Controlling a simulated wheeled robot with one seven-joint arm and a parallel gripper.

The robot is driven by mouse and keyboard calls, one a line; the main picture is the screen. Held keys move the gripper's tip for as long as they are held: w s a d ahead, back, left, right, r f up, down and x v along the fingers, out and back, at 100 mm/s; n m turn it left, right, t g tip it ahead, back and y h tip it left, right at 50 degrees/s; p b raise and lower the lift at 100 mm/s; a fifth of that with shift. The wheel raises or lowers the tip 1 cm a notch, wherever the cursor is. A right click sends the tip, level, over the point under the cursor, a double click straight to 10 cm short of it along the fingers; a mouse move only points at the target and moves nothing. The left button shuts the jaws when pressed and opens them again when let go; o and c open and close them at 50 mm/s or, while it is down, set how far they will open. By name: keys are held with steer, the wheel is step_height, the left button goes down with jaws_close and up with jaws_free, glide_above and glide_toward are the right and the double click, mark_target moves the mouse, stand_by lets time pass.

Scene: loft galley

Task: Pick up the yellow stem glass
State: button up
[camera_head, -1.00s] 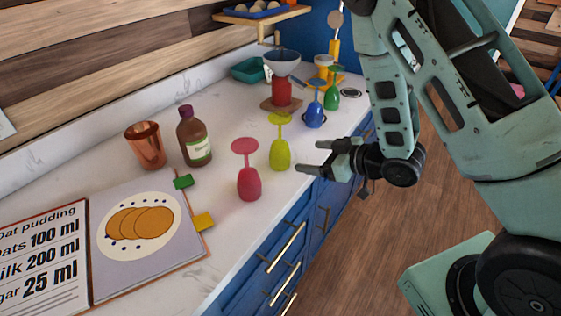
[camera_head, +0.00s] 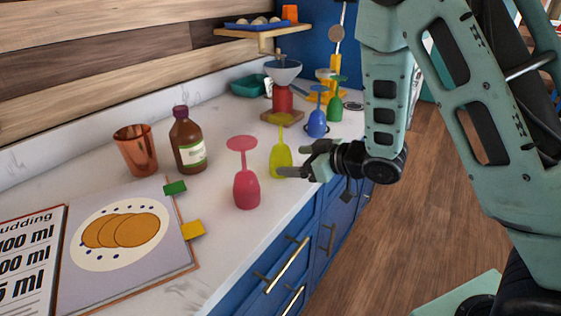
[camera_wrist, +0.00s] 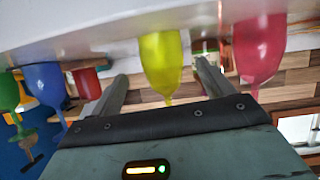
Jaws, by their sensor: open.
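The yellow stem glass (camera_head: 279,157) stands upside down on the white counter, bowl down and foot up, between the pink and blue glasses. My gripper (camera_head: 291,160) is open at its right side, close to the bowl, with the fingers pointing at it. In the wrist view, which looks inverted, the yellow glass (camera_wrist: 162,62) appears between the two spread fingers of my gripper (camera_wrist: 160,74). I cannot tell whether a finger touches it.
A pink glass (camera_head: 246,188) stands close by in front. A blue glass (camera_head: 317,124) and a green one (camera_head: 334,112) stand behind. The counter's front edge runs below my gripper.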

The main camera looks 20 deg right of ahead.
mark_target(276, 162)
steer(key=shift+f+p+x, duration=0.2)
steer(key=shift+p+x, duration=0.4)
steer(key=shift+x, duration=3)
steer(key=shift+s, duration=0.2)
steer(key=c, duration=1.1)
